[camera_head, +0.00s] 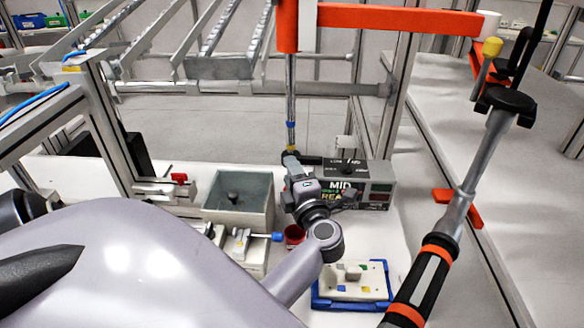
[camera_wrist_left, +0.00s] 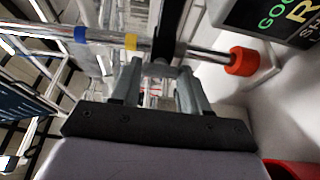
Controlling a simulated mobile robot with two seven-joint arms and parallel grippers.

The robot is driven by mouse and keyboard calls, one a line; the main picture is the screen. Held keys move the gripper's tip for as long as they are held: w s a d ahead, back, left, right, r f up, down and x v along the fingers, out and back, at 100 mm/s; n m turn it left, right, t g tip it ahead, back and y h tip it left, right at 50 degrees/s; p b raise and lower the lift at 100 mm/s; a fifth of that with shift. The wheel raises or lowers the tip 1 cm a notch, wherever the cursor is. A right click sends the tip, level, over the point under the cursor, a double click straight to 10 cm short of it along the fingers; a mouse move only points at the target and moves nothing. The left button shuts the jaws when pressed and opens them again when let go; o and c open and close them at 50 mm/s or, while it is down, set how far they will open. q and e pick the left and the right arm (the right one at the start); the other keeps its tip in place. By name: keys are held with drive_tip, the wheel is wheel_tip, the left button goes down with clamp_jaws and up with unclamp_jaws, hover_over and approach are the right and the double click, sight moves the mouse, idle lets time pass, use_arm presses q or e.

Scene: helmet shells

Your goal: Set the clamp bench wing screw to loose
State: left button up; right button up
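My left gripper (camera_head: 293,163) reaches from the left to the foot of a vertical metal rod (camera_head: 291,105) with blue and yellow bands. In the left wrist view the fingers (camera_wrist_left: 158,72) stand apart. A dark collar (camera_wrist_left: 172,48) on the banded rod lies just beyond the fingertips, and I cannot tell if they touch it. A red cap (camera_wrist_left: 242,61) ends the rod. A small clamp device with a blue-tipped screw (camera_head: 277,237) and one with a red handle (camera_head: 180,178) stand left of the gripper. I cannot tell which is the wing screw. My right gripper is out of view.
A box with a lit display reading "MID" (camera_head: 377,187) stands behind the gripper. A grey open bin (camera_head: 238,218), a blue-edged tray (camera_head: 352,303) and an orange frame (camera_head: 395,17) surround it.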

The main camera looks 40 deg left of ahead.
use_arm(q)
drive_tip(key=o, duration=0.3)
